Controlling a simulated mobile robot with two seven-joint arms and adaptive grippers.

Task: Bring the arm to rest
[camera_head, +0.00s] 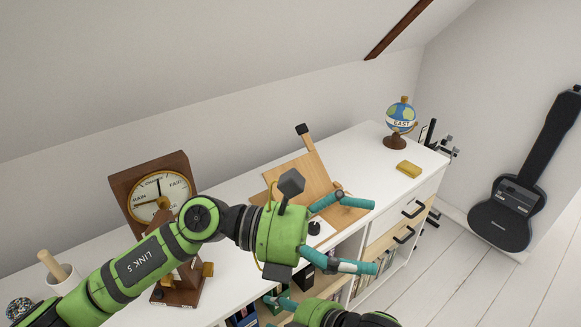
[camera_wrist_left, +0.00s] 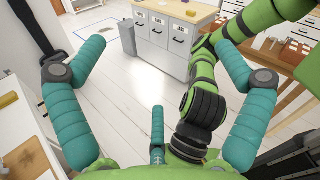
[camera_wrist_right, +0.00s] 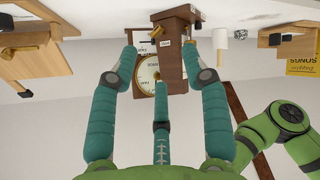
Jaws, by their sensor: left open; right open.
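My left gripper (camera_head: 373,236) is open and empty, its teal fingers spread over the front edge of the white desk. In the left wrist view its fingers (camera_wrist_left: 160,45) are wide apart with floor and cabinets beyond them. My right gripper (camera_head: 290,302) is at the bottom of the head view, partly cut off by the frame. In the right wrist view my right gripper (camera_wrist_right: 161,50) is open, with nothing held between its fingers.
A dark guitar case (camera_head: 500,215) leans at the right. The white floor (camera_head: 450,280) is clear there.

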